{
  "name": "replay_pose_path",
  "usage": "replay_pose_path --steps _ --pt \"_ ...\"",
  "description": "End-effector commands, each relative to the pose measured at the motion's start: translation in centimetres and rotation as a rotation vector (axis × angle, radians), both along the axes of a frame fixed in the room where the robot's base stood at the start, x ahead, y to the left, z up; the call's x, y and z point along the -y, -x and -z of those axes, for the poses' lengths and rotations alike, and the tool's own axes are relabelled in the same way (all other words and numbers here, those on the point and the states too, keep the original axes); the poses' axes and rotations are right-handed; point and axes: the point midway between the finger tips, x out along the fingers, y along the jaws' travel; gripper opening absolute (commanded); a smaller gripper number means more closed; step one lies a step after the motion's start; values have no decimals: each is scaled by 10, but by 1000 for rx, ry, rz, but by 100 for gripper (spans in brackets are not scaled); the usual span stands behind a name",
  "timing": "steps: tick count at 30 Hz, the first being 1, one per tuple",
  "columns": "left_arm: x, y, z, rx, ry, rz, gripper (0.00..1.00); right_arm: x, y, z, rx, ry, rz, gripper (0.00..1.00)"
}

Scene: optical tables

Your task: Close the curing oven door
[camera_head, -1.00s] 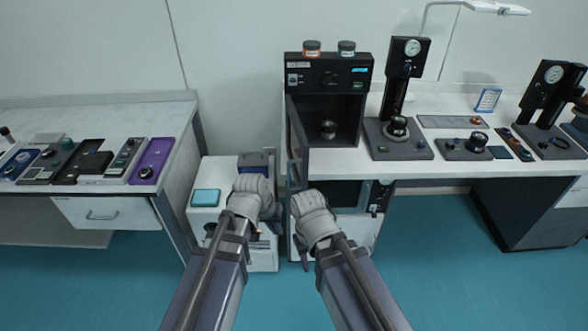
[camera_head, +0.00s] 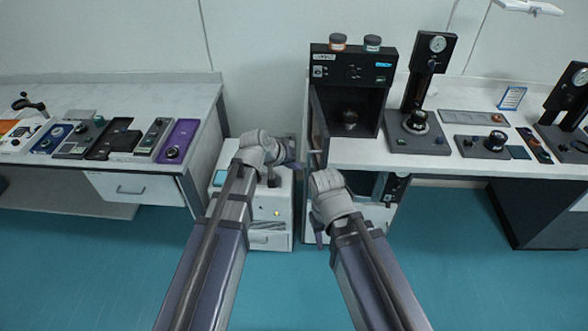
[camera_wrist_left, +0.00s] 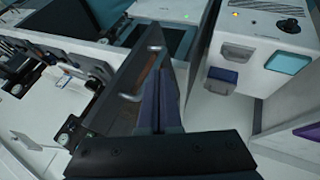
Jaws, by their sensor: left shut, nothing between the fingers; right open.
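The curing oven (camera_head: 350,72) is a black box on the right bench, with a small metal cup (camera_head: 349,117) inside. Its door (camera_head: 319,130) stands open, swung out toward me from the left side and seen almost edge-on. My left gripper (camera_head: 293,165) is shut and empty, just left of the door. In the left wrist view its fingers (camera_wrist_left: 158,108) are close beside the door panel (camera_wrist_left: 128,80) and its silver handle (camera_wrist_left: 153,48); I cannot tell whether they touch. My right gripper (camera_head: 319,237) is open and empty, low in front of the bench.
Two jars (camera_head: 338,41) (camera_head: 372,42) stand on top of the oven. A black gauge stand (camera_head: 418,110) is close to its right. A white cabinet (camera_head: 268,222) fills the gap between the benches. The left bench (camera_head: 130,92) holds several instruments.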

Motion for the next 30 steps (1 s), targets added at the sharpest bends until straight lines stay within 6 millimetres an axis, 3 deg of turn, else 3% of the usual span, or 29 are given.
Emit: replay_pose_path --steps 1,11,18,30 --pt "4 -6 15 0 0 1 0 0 0 15 0 0 0 45" --pt "25 -30 57 0 0 1 0 0 0 56 0 0 1 45" --pt "55 -34 49 0 -1 2 0 0 0 49 0 0 1 45" --pt "64 -35 49 0 -1 0 0 0 0 49 0 0 1 45"
